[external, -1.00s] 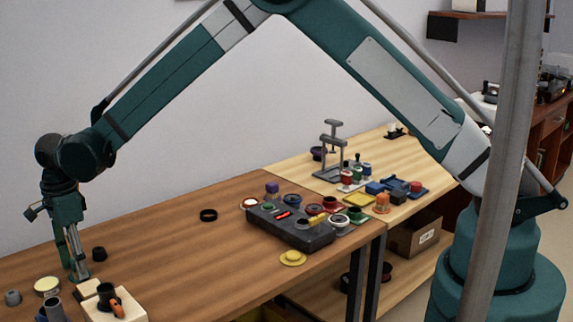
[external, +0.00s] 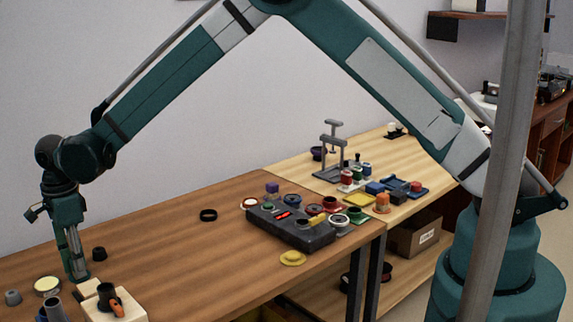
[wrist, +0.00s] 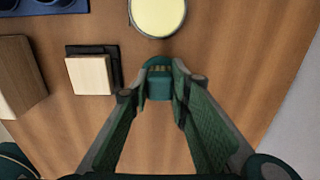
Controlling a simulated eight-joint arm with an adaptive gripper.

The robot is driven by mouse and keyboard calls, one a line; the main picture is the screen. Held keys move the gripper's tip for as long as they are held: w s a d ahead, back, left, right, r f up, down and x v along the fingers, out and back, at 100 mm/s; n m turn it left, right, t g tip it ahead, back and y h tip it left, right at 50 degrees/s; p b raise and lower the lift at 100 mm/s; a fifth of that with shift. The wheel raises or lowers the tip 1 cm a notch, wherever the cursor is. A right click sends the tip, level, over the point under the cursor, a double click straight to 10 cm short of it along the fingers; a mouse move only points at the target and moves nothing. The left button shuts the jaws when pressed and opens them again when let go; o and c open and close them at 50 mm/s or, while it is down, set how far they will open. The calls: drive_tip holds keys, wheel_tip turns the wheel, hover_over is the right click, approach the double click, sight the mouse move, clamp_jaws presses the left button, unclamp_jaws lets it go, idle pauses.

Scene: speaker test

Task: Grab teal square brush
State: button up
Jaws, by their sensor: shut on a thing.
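The teal square brush (wrist: 159,88) shows in the wrist view between my fingertips, over the brown wooden table. A row of pale bits shows across its upper part. My gripper (wrist: 156,96) is shut on it, one finger on each side. In the external view my gripper (external: 77,277) points down at the left part of the table, its tips close to the tabletop. The brush cannot be made out there.
In the wrist view, a round cream-topped tin (wrist: 158,15) sits just beyond the brush. A pale block on a dark base (wrist: 90,75) and a wooden block (wrist: 18,77) lie left. In the external view, a black cup (external: 99,254) stands close right of my gripper.

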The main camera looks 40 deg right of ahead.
drive_tip(key=shift+r+p, duration=0.6)
drive_tip(key=shift+r, duration=4.45)
